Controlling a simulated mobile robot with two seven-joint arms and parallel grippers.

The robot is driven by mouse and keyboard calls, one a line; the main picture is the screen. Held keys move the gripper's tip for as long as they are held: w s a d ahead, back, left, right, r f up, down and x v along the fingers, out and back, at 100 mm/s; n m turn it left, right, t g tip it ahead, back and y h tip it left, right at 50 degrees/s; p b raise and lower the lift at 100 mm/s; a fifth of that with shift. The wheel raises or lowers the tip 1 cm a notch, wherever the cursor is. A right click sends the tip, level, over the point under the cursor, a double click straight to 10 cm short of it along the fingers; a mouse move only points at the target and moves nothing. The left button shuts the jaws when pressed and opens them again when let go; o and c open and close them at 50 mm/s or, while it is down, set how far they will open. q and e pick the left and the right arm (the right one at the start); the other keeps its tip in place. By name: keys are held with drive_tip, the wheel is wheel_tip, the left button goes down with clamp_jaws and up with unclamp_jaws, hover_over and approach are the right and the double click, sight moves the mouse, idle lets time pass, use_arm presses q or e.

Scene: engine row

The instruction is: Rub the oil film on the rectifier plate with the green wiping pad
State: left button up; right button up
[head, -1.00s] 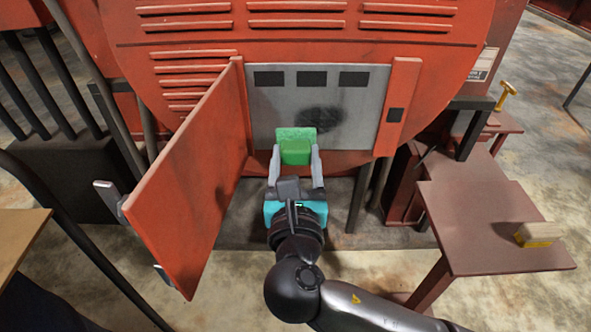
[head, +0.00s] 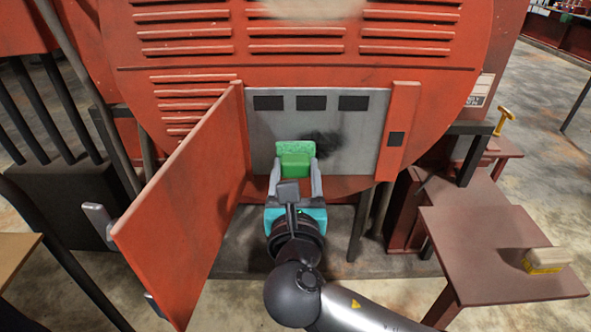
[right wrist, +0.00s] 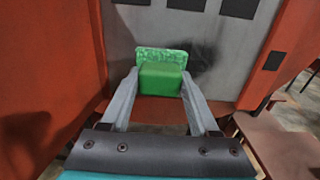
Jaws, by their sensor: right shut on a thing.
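The green wiping pad (head: 295,163) is a green block with a mottled green face turned toward the plate. My right gripper (head: 296,172) is shut on it, one finger on each side; it also shows in the right wrist view (right wrist: 161,80). The grey rectifier plate (head: 272,126) stands upright in the open red housing. The oil film (head: 326,143) is a dark smudge on the plate, just right of and behind the pad, which hides part of it. I cannot tell whether the pad touches the plate. My left gripper is not in view.
An open red door (head: 184,205) stands out to the left of the plate. A red post with a dark square (head: 397,139) edges the right side. Red louvres lie above.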

drive_tip(key=shift+w, duration=0.95)
